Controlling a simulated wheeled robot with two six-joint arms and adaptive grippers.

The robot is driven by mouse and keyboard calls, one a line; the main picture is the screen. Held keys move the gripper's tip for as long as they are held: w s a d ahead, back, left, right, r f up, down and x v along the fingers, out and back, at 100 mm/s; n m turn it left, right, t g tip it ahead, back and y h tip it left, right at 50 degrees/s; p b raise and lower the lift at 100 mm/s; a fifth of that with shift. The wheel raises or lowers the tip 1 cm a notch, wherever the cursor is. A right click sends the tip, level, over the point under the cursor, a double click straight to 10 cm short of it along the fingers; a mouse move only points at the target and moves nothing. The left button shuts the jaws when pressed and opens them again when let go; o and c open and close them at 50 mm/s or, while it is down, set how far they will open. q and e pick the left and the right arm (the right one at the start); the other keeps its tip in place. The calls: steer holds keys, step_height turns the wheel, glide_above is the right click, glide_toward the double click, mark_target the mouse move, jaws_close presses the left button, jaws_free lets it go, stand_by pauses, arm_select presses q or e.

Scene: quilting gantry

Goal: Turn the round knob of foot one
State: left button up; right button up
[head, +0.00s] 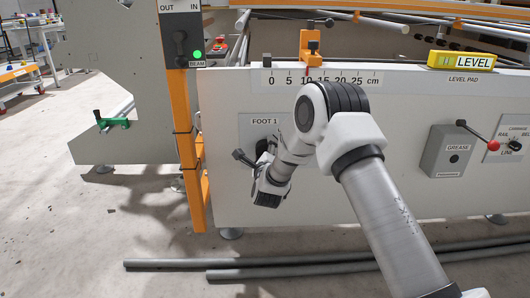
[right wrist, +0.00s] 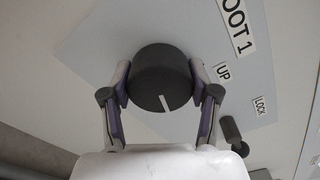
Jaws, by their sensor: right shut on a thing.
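The round knob of foot one (right wrist: 160,75) is dark grey with a white pointer line, on the grey FOOT 1 plate (right wrist: 85,60). My right gripper (right wrist: 160,82) has one finger on each side of the knob, shut on it. In the right wrist view the pointer line is at the knob's near side, toward the gripper's palm. The UP label (right wrist: 223,72) is to the right of the knob. In the head view my right wrist is in front of the FOOT 1 plate (head: 264,122) and hides most of the knob. My left gripper is not in view.
A dark LOCK lever (right wrist: 232,132) is close beside my right finger. The orange post (head: 185,110) is left of the plate. Grey pipes (head: 200,263) lie on the floor.

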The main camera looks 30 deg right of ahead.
steer(key=o, duration=1.2)
steer(key=shift+c, duration=0.2)
steer(key=v, duration=1.2)
steer(key=shift+f, duration=0.1)
